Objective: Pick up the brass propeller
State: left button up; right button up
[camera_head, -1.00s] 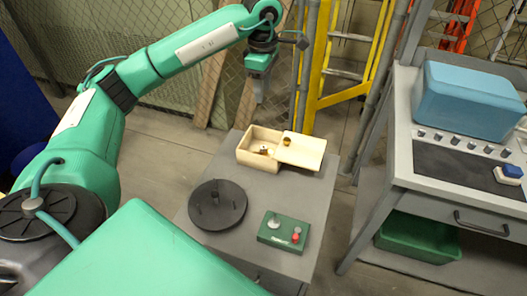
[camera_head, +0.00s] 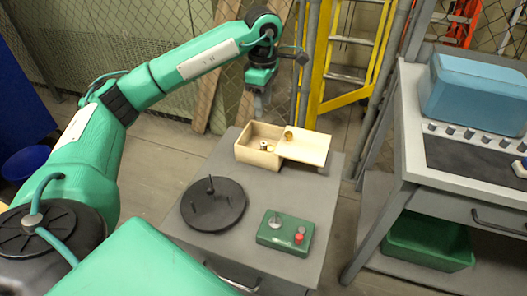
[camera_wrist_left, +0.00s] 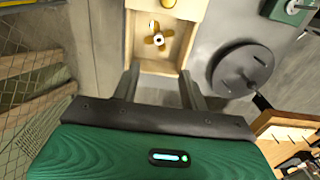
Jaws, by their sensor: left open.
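The brass propeller (camera_wrist_left: 155,39) lies inside an open wooden box, seen clearly in the left wrist view. In the head view it is a small brassy shape (camera_head: 264,146) in the box. The wooden box (camera_head: 247,153) stands at the back of the grey cabinet top, its lid (camera_head: 305,147) slid to the right with a round brass knob on it. My left gripper (camera_head: 259,112) hangs above and behind the box. In the left wrist view its two fingers (camera_wrist_left: 158,80) are apart with nothing between them, short of the propeller. My right gripper is not in view.
On the grey cabinet top (camera_head: 240,236) are a black round plate (camera_head: 214,214) with pegs and a green control box (camera_head: 285,233) with a red button. A workbench with a blue case (camera_head: 472,90) stands to the right. A yellow ladder (camera_head: 343,60) stands behind.

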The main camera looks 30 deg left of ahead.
pick_arm(q)
send_over(264, 147)
jog(key=f, duration=0.8)
jog(key=shift+w+a+f, duration=0.35)
jog(key=shift+a+f, duration=0.05)
notch_tip(264, 147, down, 5)
jog(key=shift+w+f, duration=0.1)
grip_shut()
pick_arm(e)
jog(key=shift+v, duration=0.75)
